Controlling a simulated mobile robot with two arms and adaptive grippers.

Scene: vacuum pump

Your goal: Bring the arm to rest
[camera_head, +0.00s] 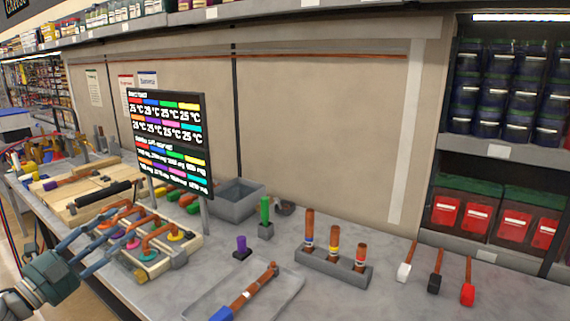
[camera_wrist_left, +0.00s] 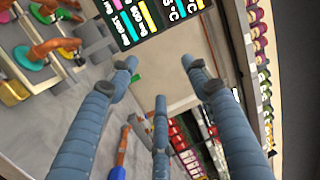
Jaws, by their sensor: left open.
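My left gripper (camera_head: 102,242) comes in from the lower left in the head view, beside the wooden pump board (camera_head: 172,258) with its copper pipes. Its blue-grey fingers are spread apart. In the left wrist view the fingers of the left gripper (camera_wrist_left: 160,85) are open with nothing held between them. Copper pipes (camera_wrist_left: 35,55) on coloured discs show at the upper left there. My right gripper is in neither view.
A dark display (camera_head: 170,140) stands behind the board. A grey tray (camera_head: 285,288) holds a copper tool with a blue end (camera_head: 245,297). A grey bin (camera_head: 238,205), a rack of copper tubes (camera_head: 335,268) and several small brushes (camera_head: 436,272) stand on the grey bench. Shelves (camera_head: 500,150) rise at right.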

